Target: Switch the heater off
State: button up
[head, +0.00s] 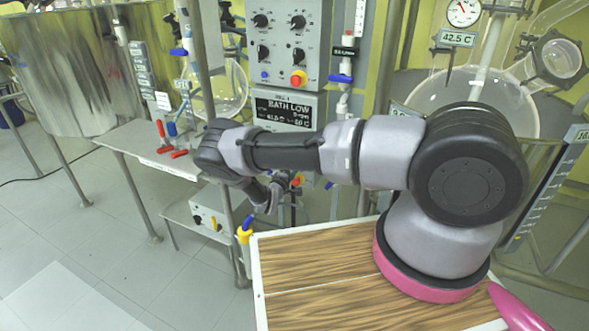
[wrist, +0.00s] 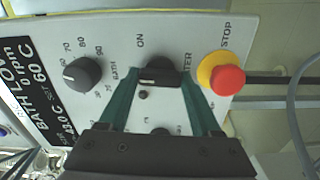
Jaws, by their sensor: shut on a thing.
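The heater switch (wrist: 160,78) is a black knob on a grey control panel, with "ON" printed beside it and a partly hidden label ending in "TER". My gripper (wrist: 160,90) is shut on this knob, with a green finger on either side. In the head view my gripper (head: 272,196) reaches down at the lower control box, mostly hidden behind my arm. The knob itself is hidden there. I cannot tell the switch's exact pointer position.
A red stop button (wrist: 228,80) on a yellow collar sits close right of the knob. A numbered dial (wrist: 83,74) sits to its left. The display (head: 285,110) reads "BATH LOW". Another control box (head: 281,45) is above. A metal table with red-handled tools (head: 163,135) stands left.

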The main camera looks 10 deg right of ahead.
jog(key=shift+f+n, duration=0.1)
jog(key=shift+n, duration=0.5)
jog(key=o, duration=1.4)
jog(key=v, duration=1.1)
